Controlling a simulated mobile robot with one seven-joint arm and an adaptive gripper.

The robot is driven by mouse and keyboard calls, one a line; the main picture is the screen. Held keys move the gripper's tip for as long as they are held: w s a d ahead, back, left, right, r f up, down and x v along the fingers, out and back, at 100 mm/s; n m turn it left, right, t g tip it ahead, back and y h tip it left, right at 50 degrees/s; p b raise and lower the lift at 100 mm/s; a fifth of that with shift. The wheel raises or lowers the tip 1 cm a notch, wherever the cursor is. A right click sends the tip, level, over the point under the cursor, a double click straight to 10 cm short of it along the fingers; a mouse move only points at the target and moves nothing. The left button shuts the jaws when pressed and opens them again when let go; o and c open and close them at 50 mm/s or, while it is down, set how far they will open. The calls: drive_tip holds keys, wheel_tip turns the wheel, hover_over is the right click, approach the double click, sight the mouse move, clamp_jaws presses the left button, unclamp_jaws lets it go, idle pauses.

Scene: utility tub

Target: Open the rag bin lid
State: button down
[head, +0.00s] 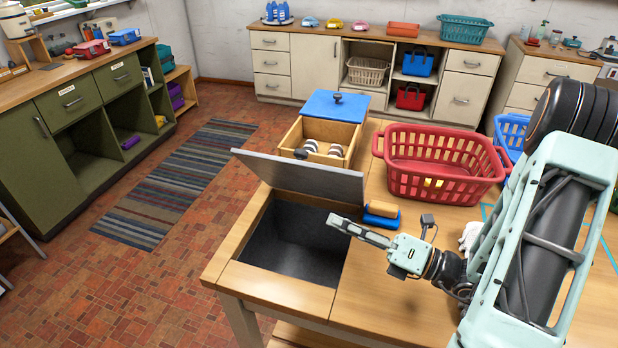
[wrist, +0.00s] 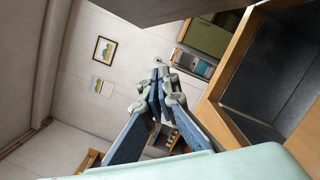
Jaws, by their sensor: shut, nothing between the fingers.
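The rag bin is a wooden-rimmed opening (head: 252,272) in the near left corner of the table, with a dark grey, empty-looking inside. Its grey lid (head: 305,179) stands raised at the far side of the opening, tilted, so the inside shows. My gripper (head: 333,220) is shut and empty, over the right part of the opening, just in front of the lid's right end; I cannot tell whether it touches. In the wrist view the shut fingers (wrist: 161,68) point away, the lid (wrist: 175,10) spans the top, and the bin's wooden rim (wrist: 229,70) is at right.
A blue block with a tan top (head: 381,214) lies right of the bin. A red basket (head: 443,165) stands behind it. A wooden box (head: 320,133) with a blue lid (head: 336,106) stands behind the bin. A white item (head: 469,237) lies beside my arm.

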sight(308, 174)
drive_tip(key=w+a+r+m+t+p, duration=0.1)
drive_tip(key=w+a+r+p, duration=0.1)
drive_tip(key=w+a+r, duration=0.2)
drive_tip(key=shift+w+a, duration=1.35)
drive_tip(key=shift+w, duration=1.05)
drive_tip(key=shift+r, duration=0.1)
